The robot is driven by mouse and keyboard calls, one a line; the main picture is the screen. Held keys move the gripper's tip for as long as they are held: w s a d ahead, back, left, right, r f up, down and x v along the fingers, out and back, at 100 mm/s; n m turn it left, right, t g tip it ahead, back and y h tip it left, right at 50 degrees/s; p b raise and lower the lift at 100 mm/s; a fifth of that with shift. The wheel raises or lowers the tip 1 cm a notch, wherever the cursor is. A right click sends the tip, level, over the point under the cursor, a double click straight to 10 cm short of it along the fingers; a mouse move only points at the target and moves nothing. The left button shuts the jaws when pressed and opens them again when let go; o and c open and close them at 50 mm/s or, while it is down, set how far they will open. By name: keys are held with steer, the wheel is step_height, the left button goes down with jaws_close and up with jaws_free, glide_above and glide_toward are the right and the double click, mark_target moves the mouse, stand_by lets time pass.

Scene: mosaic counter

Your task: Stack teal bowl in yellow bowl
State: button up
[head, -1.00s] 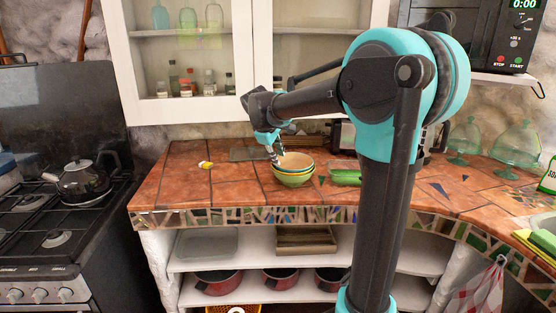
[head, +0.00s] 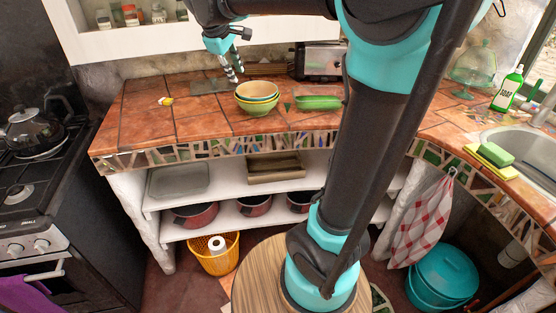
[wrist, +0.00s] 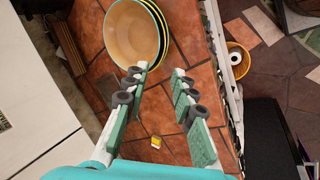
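A nest of bowls (head: 257,97) stands upright on the tiled counter, with a yellow-green outer wall, a thin teal rim line and a cream-yellow inside. The teal bowl appears mostly hidden within the nest, with only its rim band showing. The bowls also show at the top of the wrist view (wrist: 131,34), with several rims close together. My gripper (head: 235,72) is just above and to the left of the nest, apart from it. In the wrist view my gripper (wrist: 160,70) has its fingers spread with nothing between them.
A green dish (head: 318,103) lies right of the bowls, and a toaster (head: 318,61) stands behind. A small yellow item (head: 166,101) lies at the counter's left. The sink (head: 535,150) and a soap bottle (head: 508,90) are at the right.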

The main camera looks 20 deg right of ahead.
steer(key=s+d+f+m+y, duration=0.1)
steer(key=s+d+f+m, duration=0.2)
steer(key=s+f, duration=0.5)
steer(key=s+d+f+m+y, duration=0.1)
steer(key=s+d+f+m, duration=0.2)
steer(key=s+f, duration=0.5)
steer(key=s+d+f+m+y, duration=0.1)
steer(key=s+d+f+m, duration=0.3)
steer(key=s+f, duration=0.4)
step_height(320, 180, down, 5)
steer(key=shift+s+d, duration=0.15)
